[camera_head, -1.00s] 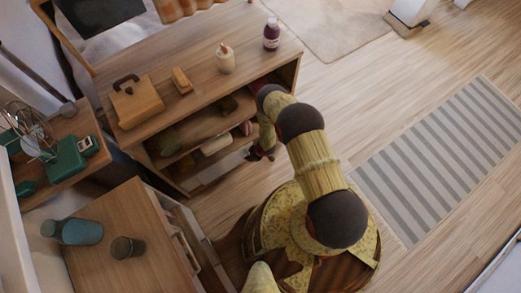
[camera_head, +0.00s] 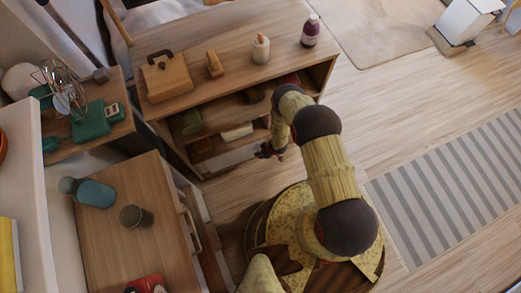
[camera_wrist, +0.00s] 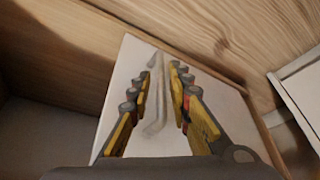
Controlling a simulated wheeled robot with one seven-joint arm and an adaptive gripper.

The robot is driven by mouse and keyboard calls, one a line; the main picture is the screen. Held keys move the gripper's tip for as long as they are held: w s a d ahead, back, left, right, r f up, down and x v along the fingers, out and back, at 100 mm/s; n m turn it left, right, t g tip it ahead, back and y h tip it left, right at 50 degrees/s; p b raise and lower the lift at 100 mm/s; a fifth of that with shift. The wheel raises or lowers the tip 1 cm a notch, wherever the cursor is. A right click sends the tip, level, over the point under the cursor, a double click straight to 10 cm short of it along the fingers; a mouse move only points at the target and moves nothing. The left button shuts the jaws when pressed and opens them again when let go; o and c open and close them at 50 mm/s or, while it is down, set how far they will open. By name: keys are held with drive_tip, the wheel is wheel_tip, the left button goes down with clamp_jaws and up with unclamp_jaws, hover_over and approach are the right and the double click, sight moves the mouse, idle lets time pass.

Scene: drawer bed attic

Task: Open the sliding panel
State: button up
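A pale sliding panel (camera_wrist: 118,88) fills the middle of the wrist view, with a long grey bar handle (camera_wrist: 155,118) on its face. My gripper (camera_wrist: 167,72) has its two yellow-and-grey fingers apart, one on each side of the handle's line. I cannot tell whether either finger touches the handle. In the head view, my gripper (camera_head: 268,151) is low at the front of a wooden shelf unit (camera_head: 225,83), beside a pale panel (camera_head: 228,160) at its bottom. My arm partly hides the unit's right part.
A wooden bag-shaped box (camera_head: 168,80), a candle-like jar (camera_head: 261,49) and a dark bottle (camera_head: 310,32) stand on the unit. A small cabinet (camera_head: 110,225) with cups stands at the left. Open floor and a striped rug (camera_head: 450,185) lie to the right.

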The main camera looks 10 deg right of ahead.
drive_tip(key=shift+o, duration=0.6)
drive_tip(key=shift+r, duration=0.1)
drive_tip(key=v, duration=1.2)
